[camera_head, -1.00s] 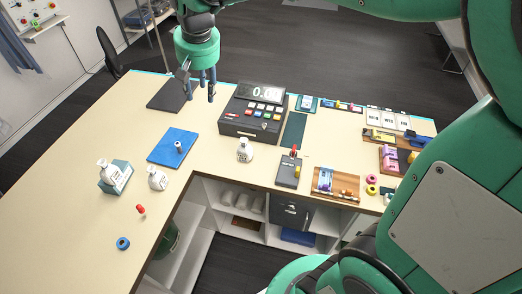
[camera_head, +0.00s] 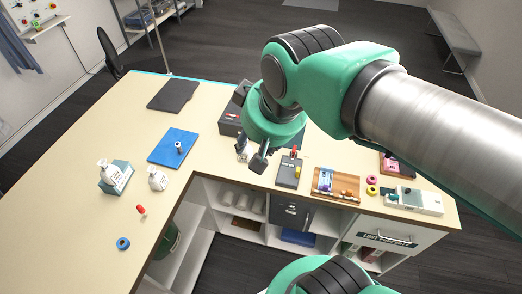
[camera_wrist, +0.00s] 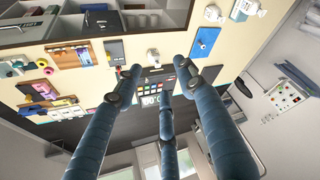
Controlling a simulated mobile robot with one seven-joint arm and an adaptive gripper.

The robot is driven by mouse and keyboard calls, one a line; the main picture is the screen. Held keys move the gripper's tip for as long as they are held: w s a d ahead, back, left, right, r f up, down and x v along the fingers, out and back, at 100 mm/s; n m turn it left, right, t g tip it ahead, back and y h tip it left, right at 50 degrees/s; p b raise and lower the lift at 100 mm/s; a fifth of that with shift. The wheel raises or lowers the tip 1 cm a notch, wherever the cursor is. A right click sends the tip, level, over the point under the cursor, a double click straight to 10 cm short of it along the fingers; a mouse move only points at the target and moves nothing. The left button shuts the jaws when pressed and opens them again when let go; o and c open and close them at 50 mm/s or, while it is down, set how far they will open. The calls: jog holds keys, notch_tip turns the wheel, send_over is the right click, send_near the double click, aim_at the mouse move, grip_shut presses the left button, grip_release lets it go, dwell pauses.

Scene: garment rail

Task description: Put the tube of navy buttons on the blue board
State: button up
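The blue board (camera_head: 166,153) lies flat on the counter, left of the cash register. A small pale tube (camera_head: 179,147) with a dark top stands upright on it; its contents are too small to make out. The blue board also shows in the wrist view (camera_wrist: 208,38). My gripper (camera_head: 258,160) is over the counter's inner edge, right of the board and in front of the register. Its three fingers are spread and empty in the wrist view (camera_wrist: 168,80).
The register (camera_head: 229,120) is mostly hidden behind my arm. A dark stand (camera_head: 288,173) and a wooden tray (camera_head: 323,184) are right of my gripper.

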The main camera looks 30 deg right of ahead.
jog(key=s, duration=0.1)
jog(key=s+f, duration=0.1)
jog(key=s, duration=0.1)
jog(key=shift+d+f, duration=0.15)
jog(key=shift+f, duration=0.05)
jog(key=shift+f, duration=0.1)
notch_tip(320, 180, down, 17)
jog(key=b, duration=1.7)
jog(key=shift+f+b, duration=0.2)
jog(key=shift+b, duration=0.1)
